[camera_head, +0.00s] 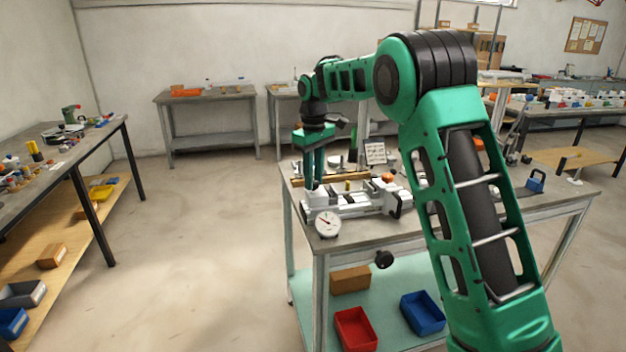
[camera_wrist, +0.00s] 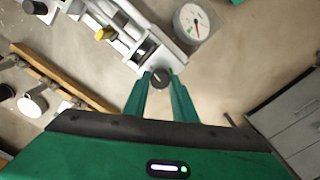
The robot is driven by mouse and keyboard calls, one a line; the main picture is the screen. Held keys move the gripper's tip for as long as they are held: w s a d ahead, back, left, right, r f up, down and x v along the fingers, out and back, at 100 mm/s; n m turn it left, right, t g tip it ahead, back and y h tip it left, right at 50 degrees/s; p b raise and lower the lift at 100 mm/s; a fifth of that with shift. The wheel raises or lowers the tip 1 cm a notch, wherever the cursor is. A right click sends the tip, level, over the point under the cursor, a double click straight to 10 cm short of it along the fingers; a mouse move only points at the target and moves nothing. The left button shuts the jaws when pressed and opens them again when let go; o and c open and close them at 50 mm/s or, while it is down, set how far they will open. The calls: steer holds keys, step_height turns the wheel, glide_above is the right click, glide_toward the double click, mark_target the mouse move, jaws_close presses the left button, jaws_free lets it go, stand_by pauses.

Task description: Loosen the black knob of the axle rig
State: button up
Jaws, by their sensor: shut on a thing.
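The axle rig (camera_head: 350,203) is a pale grey rail assembly on the workbench, with a white dial gauge (camera_head: 327,223) at its near left end. In the wrist view the rig (camera_wrist: 125,30) runs from the upper left to the middle, with the dial gauge (camera_wrist: 193,22) beside it. The black knob (camera_wrist: 160,77) is at the rig's near end, between my fingertips. My gripper (camera_wrist: 161,82) is shut on the knob, one green finger on each side. In the head view my gripper (camera_head: 313,184) points down at the rig's left end, and the held knob cannot be made out.
A wooden bar (camera_wrist: 62,76) lies alongside the rig. A dark round knob (camera_head: 384,259) shows below the bench's front edge. A blue padlock-shaped object (camera_head: 536,181) stands at the bench's right. Red (camera_head: 356,330) and blue (camera_head: 422,313) bins sit on the lower shelf.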

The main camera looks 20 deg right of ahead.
steer(key=shift+w+d+r+n, duration=0.1)
steer(key=shift+d+n, duration=0.05)
steer(key=shift+n, duration=0.35)
steer(key=o, duration=1)
steer(key=shift+o, duration=0.2)
step_height(320, 180, up, 11)
